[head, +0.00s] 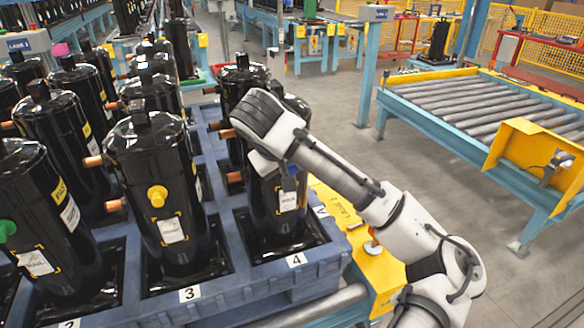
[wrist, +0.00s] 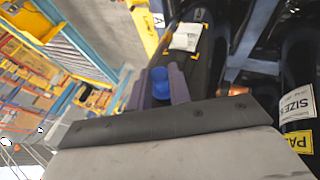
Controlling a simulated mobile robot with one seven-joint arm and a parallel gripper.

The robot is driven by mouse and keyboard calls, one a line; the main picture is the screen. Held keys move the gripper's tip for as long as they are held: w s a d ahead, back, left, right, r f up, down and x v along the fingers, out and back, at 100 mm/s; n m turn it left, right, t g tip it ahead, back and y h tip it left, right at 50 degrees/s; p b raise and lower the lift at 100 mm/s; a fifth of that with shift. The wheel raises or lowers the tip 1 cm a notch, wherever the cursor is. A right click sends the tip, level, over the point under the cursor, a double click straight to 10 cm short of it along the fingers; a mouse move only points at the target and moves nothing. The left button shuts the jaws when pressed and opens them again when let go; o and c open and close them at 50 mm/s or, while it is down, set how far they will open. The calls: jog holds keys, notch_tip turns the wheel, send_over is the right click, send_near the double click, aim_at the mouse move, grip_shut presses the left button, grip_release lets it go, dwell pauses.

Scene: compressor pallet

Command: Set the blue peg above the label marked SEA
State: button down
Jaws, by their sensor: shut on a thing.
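My gripper (wrist: 160,90) is shut on the blue peg (wrist: 159,78), which shows between the two fingers in the wrist view. In the head view my gripper (head: 288,180) is in front of the black compressor at pallet place 4 (head: 268,215), just above its white label (head: 289,201). That label also shows in the wrist view (wrist: 187,37), close past the peg; I cannot read its word. Whether the peg touches the compressor is hidden. The compressor at place 3 (head: 150,170) carries a yellow peg (head: 157,196) above its own white label (head: 172,230).
The blue pallet (head: 245,285) holds several more upright black compressors, one with a green peg (head: 7,229). Copper stubs stick out of their sides. A roller conveyor (head: 480,105) stands to the right.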

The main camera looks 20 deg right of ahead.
jog(key=shift+w, duration=0.15)
jog(key=c, duration=1.2)
grip_release()
